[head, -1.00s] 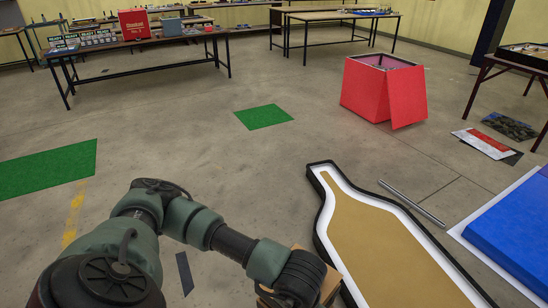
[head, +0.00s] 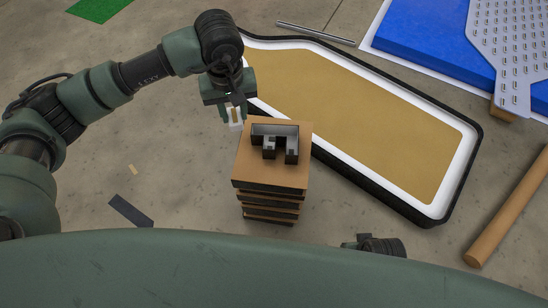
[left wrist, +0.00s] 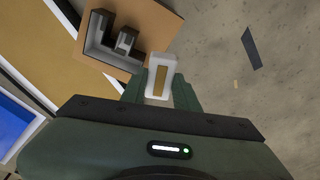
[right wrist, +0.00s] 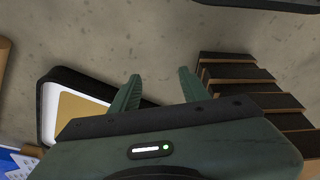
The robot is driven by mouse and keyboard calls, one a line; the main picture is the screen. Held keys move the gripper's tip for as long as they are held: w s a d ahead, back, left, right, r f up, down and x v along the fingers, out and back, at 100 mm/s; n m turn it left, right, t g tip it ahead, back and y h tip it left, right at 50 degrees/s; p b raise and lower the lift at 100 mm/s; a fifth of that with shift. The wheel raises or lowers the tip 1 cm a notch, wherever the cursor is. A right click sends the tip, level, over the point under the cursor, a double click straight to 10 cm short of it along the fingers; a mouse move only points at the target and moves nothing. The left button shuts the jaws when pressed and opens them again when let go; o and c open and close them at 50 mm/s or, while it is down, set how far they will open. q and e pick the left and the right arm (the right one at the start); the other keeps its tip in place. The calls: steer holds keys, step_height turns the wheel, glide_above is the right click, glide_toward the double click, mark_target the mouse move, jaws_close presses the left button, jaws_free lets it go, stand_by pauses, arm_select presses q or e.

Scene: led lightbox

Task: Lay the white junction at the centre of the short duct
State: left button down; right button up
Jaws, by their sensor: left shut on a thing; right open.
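My left gripper (head: 235,106) is shut on the white junction (head: 237,118), a small white piece with a tan middle strip. It is held beside the upper left edge of the stack's top; the left wrist view shows the junction (left wrist: 162,66) between the fingertips, close to the board edge. A dark-walled, grey-lined duct piece (head: 288,131) with short branches lies on the stack's tan top; which branch is the short duct I cannot tell for sure. My right gripper (right wrist: 160,76) is open and empty, low beside the stack.
The layered stack (head: 245,171) stands on the concrete floor. A large black-rimmed white frame with a tan panel (head: 390,140) lies to its right.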

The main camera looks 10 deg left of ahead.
arm_select(q)
steer(key=shift+n, duration=0.4)
steer(key=f+b, duration=0.1)
steer(key=f, duration=0.4)
steer(key=w+f+b, duration=0.1)
steer(key=f+b, duration=0.1)
steer(key=f, duration=0.3)
steer(key=w+d+f+b, duration=0.1)
steer(key=f, duration=0.5)
steer(key=shift+w+d+b, duration=0.1)
steer(key=shift+w+b, duration=0.1)
steer(key=shift+b, duration=0.15)
steer(key=shift+f+b, duration=0.4)
steer(key=shift+f, duration=2)
arm_select(e)
steer(key=w+v, duration=0.1)
steer(key=v, duration=0.9)
steer(key=shift+w+r+t, duration=0.2)
steer(key=shift+r+t, duration=0.2)
steer(key=shift+r, duration=0.15)
arm_select(q)
steer(key=shift+f, duration=0.1)
arm_select(e)
steer(key=shift+w+f, duration=0.1)
arm_select(q)
steer(key=c, duration=1.3)
jaws_free()
steer(key=shift+c, duration=0.2)
arm_select(e)
steer(key=shift+w, duration=0.2)
